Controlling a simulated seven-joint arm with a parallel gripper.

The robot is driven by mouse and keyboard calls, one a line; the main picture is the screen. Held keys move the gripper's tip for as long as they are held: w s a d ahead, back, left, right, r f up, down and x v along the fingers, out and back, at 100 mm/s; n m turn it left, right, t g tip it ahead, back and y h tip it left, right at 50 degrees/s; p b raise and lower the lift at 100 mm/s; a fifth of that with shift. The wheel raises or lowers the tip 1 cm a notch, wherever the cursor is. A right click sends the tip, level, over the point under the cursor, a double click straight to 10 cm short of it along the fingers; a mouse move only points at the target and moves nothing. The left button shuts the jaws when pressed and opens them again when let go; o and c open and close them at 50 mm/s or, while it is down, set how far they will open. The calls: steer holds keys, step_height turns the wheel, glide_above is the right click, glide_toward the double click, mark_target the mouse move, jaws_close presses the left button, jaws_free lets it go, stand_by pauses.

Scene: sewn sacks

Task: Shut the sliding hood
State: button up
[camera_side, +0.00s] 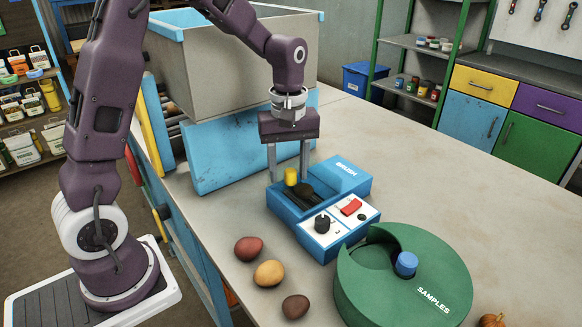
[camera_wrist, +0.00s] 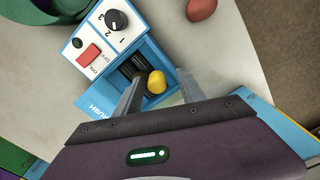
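A blue machine (camera_side: 318,240) stands on the bench, with a dark brush slot (camera_side: 308,193) showing open on its top. The blue hood lettered BRUSH (camera_side: 346,168) lies beside the slot; in the wrist view its lettering (camera_wrist: 104,107) is partly cut off by my gripper. My gripper (camera_side: 288,178) points down over the machine, fingers apart.
A control panel with a red switch (camera_side: 351,206) and black dial (camera_side: 322,223) faces front. A green SAMPLES drum (camera_side: 400,285) stands close on the right. Several potatoes (camera_side: 269,273) lie in front. A large grey bin (camera_side: 232,75) stands behind.

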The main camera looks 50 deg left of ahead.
steer(key=shift+r, duration=0.1)
step_height(320, 180, up, 6)
steer(key=shift+w+f, duration=0.1)
steer(key=shift+r, duration=0.55)
steer(key=shift+s+d+r, duration=0.1)
steer(key=shift+s+r, duration=0.1)
steer(key=s+d+r+m+t, duration=0.2)
steer(key=s+m, duration=0.4)
steer(key=s, duration=0.4)
steer(key=s+d+r+m+t, duration=0.2)
steer(key=s+m, duration=0.4)
steer(key=s, duration=0.5)
steer(key=shift+d+m+t, duration=0.4)
steer(key=shift+d+t, duration=0.4)
steer(key=shift+d, duration=0.1)
